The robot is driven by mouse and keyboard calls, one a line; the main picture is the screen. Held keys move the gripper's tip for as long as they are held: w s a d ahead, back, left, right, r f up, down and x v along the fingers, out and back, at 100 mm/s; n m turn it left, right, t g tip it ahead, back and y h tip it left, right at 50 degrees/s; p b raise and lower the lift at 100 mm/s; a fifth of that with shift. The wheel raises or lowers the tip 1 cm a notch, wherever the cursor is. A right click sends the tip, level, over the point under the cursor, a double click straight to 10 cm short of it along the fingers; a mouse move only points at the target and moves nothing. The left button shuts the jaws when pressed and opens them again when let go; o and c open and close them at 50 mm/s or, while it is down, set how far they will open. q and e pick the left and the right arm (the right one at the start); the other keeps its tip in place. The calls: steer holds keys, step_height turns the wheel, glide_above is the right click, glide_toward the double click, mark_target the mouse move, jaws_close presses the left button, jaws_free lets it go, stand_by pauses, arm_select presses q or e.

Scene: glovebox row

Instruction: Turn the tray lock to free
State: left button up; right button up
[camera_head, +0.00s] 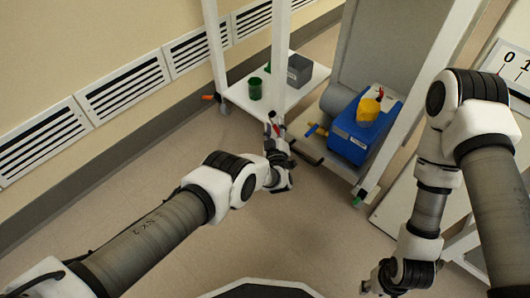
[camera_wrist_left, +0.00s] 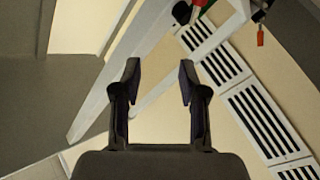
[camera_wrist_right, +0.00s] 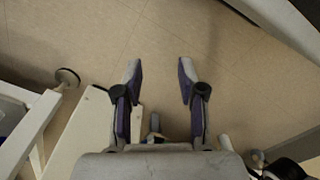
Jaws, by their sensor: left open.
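I cannot make out a tray lock for certain in any view. My left gripper (camera_head: 274,128) is in front of the white frame post in the head view, and small red and pale parts show around its tips. In the left wrist view the left gripper (camera_wrist_left: 158,75) is open, with nothing between its fingers. A red round part (camera_wrist_left: 200,3) and a red tag (camera_wrist_left: 260,38) show beyond it at the top edge. My right gripper (camera_head: 376,280) is low in the head view; in the right wrist view it (camera_wrist_right: 160,75) is open and empty over the floor.
A blue unit (camera_head: 350,138) with a yellow top (camera_head: 369,109) stands on a low shelf. A green cup (camera_head: 255,88) and grey box (camera_head: 299,69) sit on a white shelf (camera_head: 240,92). Wall vents (camera_head: 124,90) line the left. The floor at centre (camera_head: 310,225) is clear.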

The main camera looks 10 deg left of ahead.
arm_select(q)
steer(key=b, duration=0.2)
glide_toward(277, 132)
steer(key=w, duration=0.2)
arm_select(e)
steer(key=shift+t, duration=0.3)
steer(key=f+b, duration=0.3)
steer(key=f, duration=0.2)
steer(key=w+f+b, duration=0.1)
steer(key=f+b, duration=0.3)
steer(key=f, duration=0.2)
steer(key=f+b, duration=0.4)
steer(key=f, duration=0.1)
steer(key=shift+w+f, duration=0.15)
steer(key=shift+w, duration=0.25)
steer(key=shift+w+f+b, duration=0.15)
steer(key=shift+f+b, duration=0.2)
steer(key=shift+b, duration=0.1)
arm_select(q)
steer(key=shift+g, duration=0.4)
steer(key=w, duration=0.2)
steer(key=w+a, duration=0.1)
steer(key=w, duration=0.4)
steer(key=shift+w+a+r, duration=0.2)
steer(key=shift+w+r, duration=0.05)
steer(key=shift+r, duration=0.1)
arm_select(e)
steer(key=shift+w, duration=0.15)
arm_select(q)
steer(key=shift+c, duration=0.4)
